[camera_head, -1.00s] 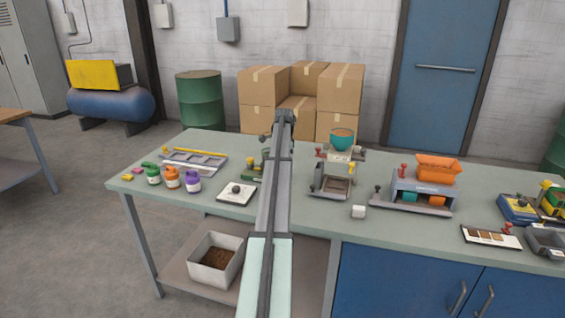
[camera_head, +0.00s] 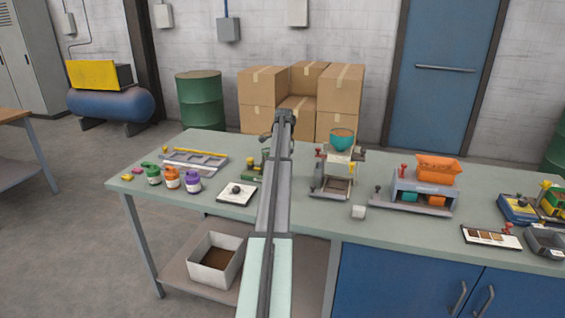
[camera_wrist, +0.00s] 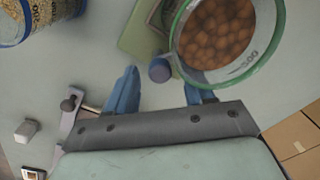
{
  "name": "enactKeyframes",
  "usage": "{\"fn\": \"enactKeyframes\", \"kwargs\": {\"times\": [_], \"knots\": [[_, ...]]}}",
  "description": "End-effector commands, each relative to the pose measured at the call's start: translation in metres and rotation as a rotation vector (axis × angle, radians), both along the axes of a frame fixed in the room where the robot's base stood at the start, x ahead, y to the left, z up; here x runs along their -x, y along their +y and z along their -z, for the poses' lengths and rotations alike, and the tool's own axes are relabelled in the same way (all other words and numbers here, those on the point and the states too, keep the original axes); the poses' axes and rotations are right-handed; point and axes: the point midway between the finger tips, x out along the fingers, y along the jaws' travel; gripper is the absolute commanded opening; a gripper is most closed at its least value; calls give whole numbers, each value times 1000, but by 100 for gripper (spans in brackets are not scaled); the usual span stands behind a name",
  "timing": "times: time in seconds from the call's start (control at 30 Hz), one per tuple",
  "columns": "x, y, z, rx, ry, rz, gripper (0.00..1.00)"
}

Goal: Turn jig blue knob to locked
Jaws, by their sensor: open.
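A round blue-grey knob (camera_wrist: 160,70) shows in the wrist view, beside a green plate (camera_wrist: 136,36) that looks like part of the jig. My gripper (camera_wrist: 158,88) is open, its two blue fingers apart to the left and right of the knob. The knob lies between the fingers, a little beyond their middle in the picture; I cannot tell whether they touch it. In the head view a green fixture (camera_head: 251,172) shows just left of my arm, partly hidden by it. The knob cannot be made out there, and any lock marking is not readable.
A green-rimmed clear container of brown pellets (camera_wrist: 217,30) is close by the right finger. A labelled jar (camera_wrist: 38,18) is at the upper left, and a white block (camera_wrist: 27,131) at the left. In the head view, a teal-bowl filler (camera_head: 341,141) stands right of my arm.

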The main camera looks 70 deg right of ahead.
Motion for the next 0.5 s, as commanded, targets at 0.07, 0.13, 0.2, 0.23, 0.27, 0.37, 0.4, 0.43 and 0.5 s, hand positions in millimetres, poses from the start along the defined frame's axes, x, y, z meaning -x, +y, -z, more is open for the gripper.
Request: {"fn": "enactKeyframes", "kwargs": {"times": [0.07, 0.13, 0.2, 0.23, 0.27, 0.37, 0.4, 0.43, 0.5], "knots": [[0, 0, -3, 0, 0, 0, 53], [0, 0, -8, 0, 0, 0, 53], [1, 0, -16, 0, 0, 0, 53], [1, 0, -20, 1, -1, 0, 53], [1, 0, -26, 1, 0, 0, 53], [1, 1, -44, 1, 0, 0, 53], [2, 1, -53, 1, 0, 0, 53], [2, 1, -59, 2, -1, 0, 53], [2, 1, -73, 2, -1, 0, 53]]}}
